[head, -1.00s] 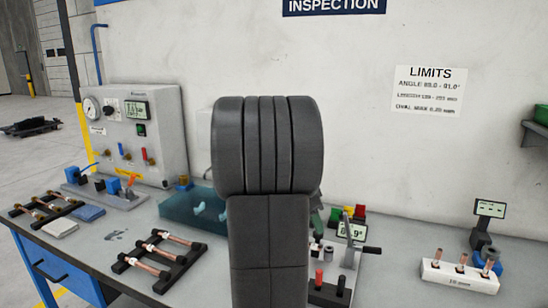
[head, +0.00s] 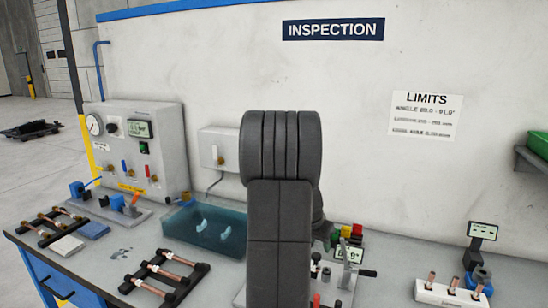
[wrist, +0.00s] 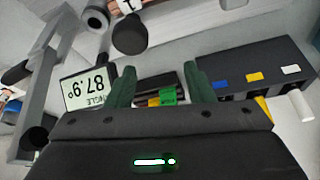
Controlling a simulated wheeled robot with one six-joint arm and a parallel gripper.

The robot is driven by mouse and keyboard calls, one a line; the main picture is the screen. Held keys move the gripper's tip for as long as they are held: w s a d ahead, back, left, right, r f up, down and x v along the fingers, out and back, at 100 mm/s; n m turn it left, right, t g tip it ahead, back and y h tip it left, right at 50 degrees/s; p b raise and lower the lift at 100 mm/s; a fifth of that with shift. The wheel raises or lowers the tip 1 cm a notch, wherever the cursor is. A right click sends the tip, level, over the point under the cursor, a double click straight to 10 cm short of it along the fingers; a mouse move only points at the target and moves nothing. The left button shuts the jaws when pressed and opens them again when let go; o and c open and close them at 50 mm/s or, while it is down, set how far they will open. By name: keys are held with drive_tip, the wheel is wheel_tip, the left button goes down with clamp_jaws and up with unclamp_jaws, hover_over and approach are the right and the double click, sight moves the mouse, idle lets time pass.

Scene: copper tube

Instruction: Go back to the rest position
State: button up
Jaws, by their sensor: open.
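My gripper (wrist: 159,85) shows in the wrist view as two dark green fingers, spread apart with no object held between them. Beyond the fingers are small green, yellow and red parts on a dark fixture. A display reading 87.9 (wrist: 88,92) appears upside down left of the fingers. A rack with copper tubes (head: 166,273) lies left of the arm, and a white block with upright copper tubes (head: 452,294) stands at the right.
A blue translucent tray (head: 205,229) with two pale pieces sits left of the arm. A gauge panel (head: 138,152) stands at the back left. Another tube rack (head: 48,225) is at the left edge. The wall behind carries signs. Bench surface right of the arm has bare room.

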drive_tip(key=shift+w+a+r+n+t+y+p, duration=0.2)
drive_tip(key=shift+w+n+p, duration=0.45)
drive_tip(key=shift+p, duration=0.9)
drive_tip(key=shift+w+d+n+t+y+p, duration=0.1)
drive_tip(key=shift+w+n+y+p, duration=0.35)
drive_tip(key=shift+p, duration=1.15)
drive_tip(key=shift+w+a+r+n+t+y+p, duration=0.15)
drive_tip(key=shift+w+n+p, duration=0.4)
drive_tip(key=shift+n+p, duration=0.75)
drive_tip(key=shift+s+r+m, duration=0.1)
drive_tip(key=shift+r+m, duration=0.05)
drive_tip(key=shift+m, duration=0.15)
drive_tip(key=shift+b+v, duration=0.8)
drive_tip(key=shift+v, duration=1.8)
drive_tip(key=shift+s+a, duration=0.1)
